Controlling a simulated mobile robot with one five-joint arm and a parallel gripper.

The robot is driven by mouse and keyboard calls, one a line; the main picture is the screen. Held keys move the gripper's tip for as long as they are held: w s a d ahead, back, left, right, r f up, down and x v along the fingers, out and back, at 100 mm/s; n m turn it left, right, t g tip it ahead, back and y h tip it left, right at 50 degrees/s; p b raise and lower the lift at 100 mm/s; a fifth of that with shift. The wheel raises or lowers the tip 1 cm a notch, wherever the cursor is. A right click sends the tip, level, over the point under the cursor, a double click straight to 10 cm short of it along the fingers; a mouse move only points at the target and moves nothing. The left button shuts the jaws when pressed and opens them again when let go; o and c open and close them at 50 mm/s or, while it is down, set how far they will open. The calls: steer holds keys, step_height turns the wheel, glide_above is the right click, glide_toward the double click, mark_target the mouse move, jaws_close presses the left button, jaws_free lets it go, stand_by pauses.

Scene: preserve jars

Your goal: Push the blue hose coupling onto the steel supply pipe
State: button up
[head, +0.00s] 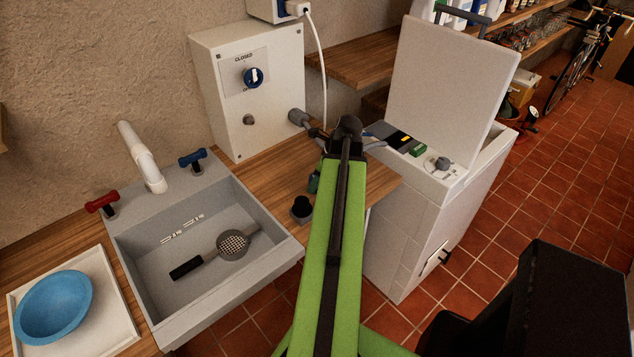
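A short grey metal pipe stub (298,117) sticks out of the lower right of the white wall box; it looks like the steel supply pipe. My gripper (318,134) is dark and small at the far end of my green arm, close to the stub's outer end. I cannot tell whether it touches the stub. My own arm and wrist cover much of this area. I cannot make out the blue hose coupling for certain; it may be hidden by the gripper or arm. Whether the fingers are open or shut is too small to see.
A black cup-like object (302,207) and a small dark green object (314,183) stand left of my arm. A grey sink (150,285) holds a strainer (233,244). An open-lidded white appliance (405,230) stands right.

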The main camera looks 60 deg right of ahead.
jaws_close()
steer(key=shift+r, duration=0.1)
steer(key=shift+r+p, duration=0.3)
steer(key=shift+p, duration=0.1)
steer(key=p+v, duration=0.2)
steer(key=w+p+v, duration=0.1)
steer(key=p+v, duration=0.1)
steer(key=shift+s+d+r+p, duration=0.2)
steer(key=shift+r+p, duration=0.1)
steer(key=shift+r, duration=0.15)
steer(key=s+d+r+p, duration=0.5)
steer(key=s+d, duration=0.2)
steer(key=s, duration=0.1)
steer(key=shift+r+p, duration=0.3)
